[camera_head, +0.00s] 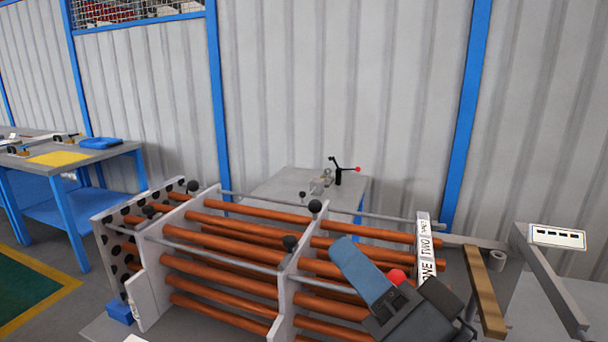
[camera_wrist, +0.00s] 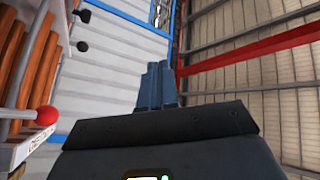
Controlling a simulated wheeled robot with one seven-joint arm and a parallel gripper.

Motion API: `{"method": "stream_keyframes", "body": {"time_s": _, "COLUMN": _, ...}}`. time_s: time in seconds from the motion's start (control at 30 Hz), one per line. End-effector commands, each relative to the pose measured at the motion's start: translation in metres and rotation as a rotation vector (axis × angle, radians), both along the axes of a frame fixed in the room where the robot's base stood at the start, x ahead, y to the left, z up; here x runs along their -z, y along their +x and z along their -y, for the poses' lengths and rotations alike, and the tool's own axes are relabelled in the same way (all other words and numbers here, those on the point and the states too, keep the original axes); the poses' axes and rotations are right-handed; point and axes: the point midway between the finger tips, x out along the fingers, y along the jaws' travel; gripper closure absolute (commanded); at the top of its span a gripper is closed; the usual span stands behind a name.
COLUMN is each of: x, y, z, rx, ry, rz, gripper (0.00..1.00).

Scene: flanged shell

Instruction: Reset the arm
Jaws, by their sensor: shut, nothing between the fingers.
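My gripper (camera_head: 345,248) is in front of the copper tube bundle (camera_head: 230,240) in the head view. Its blue fingers point up and to the left, and its dark body covers part of the right end of the bundle. In the wrist view the two blue fingers of my gripper (camera_wrist: 157,68) are pressed side by side with nothing between them. Wall and roof show behind them. The tubes (camera_wrist: 45,65) stand at the left edge of that view, apart from the fingers. A red ball knob (camera_head: 396,277) shows just beside the gripper body; a red knob (camera_wrist: 47,115) also shows in the wrist view.
White plates with black knobs hold the tubes; a perforated plate (camera_head: 120,225) is at the left end. A blue workbench (camera_head: 70,185) is at the far left. A wooden bar (camera_head: 483,290) lies at right.

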Motion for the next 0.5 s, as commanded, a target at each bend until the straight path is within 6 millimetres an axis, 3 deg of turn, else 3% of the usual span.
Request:
{"method": "stream_keyframes", "body": {"time_s": 0.03, "x": 0.017, "y": -0.006, "z": 0.005, "rx": 0.049, "ry": 0.009, "rz": -0.031, "gripper": 1.00}}
{"method": "stream_keyframes", "body": {"time_s": 0.27, "x": 0.088, "y": -0.045, "z": 0.039, "rx": 0.285, "ry": -0.043, "rz": -0.138, "gripper": 1.00}}
{"method": "stream_keyframes", "body": {"time_s": 0.5, "x": 0.155, "y": -0.115, "z": 0.076, "rx": 0.476, "ry": -0.218, "rz": -0.240, "gripper": 1.00}}
